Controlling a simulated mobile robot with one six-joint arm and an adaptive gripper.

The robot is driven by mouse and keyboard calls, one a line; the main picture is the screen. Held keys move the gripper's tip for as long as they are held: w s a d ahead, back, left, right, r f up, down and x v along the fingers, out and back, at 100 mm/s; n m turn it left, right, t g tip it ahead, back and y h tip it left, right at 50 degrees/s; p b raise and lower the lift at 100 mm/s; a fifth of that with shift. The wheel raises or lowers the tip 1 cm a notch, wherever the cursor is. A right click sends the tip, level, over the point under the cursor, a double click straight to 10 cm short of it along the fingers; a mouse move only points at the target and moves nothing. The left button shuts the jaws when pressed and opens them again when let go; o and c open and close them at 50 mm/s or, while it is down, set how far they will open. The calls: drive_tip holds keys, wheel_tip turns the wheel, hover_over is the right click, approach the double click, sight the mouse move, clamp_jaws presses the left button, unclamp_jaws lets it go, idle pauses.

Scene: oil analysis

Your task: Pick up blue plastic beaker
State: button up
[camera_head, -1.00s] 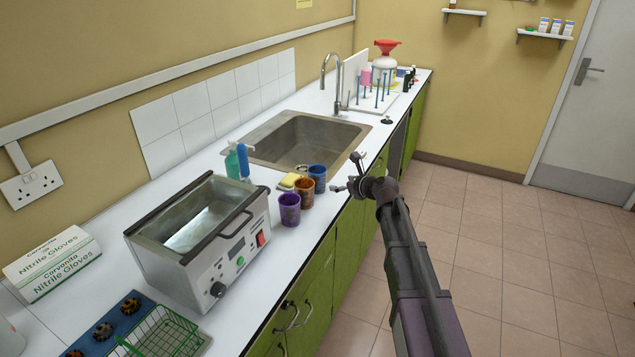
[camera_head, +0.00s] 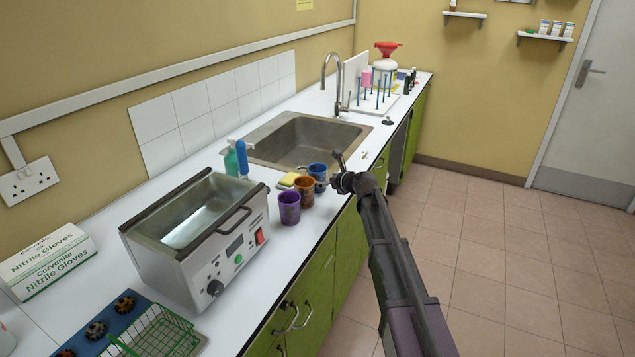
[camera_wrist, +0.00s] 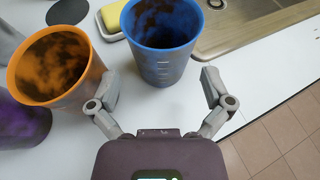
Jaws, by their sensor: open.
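The blue plastic beaker (camera_head: 317,171) stands upright on the white counter beside the sink, with dark stains inside. In the wrist view the blue beaker (camera_wrist: 161,45) is straight ahead, just beyond and between my open fingers. My gripper (camera_wrist: 165,93) is open and empty. In the head view my gripper (camera_head: 335,168) is at the right side of the blue beaker, by the counter edge; its fingers partly overlap the beaker there, and I cannot tell whether they touch it.
An orange beaker (camera_wrist: 58,65) stands close at the left, near my left finger. A purple beaker (camera_head: 289,208) is beyond it. A yellow sponge (camera_head: 289,180) lies behind the beakers. The sink (camera_head: 300,140) is beyond, and a water bath (camera_head: 200,240) stands nearer.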

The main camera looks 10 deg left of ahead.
sight(324, 179)
drive_tip(key=shift+b+x, duration=0.85)
drive_tip(key=shift+x, duration=1.2)
drive_tip(key=shift+w+a+f, duration=0.3)
drive_tip(key=shift+w, duration=0.15)
drive_tip(key=c, duration=0.7)
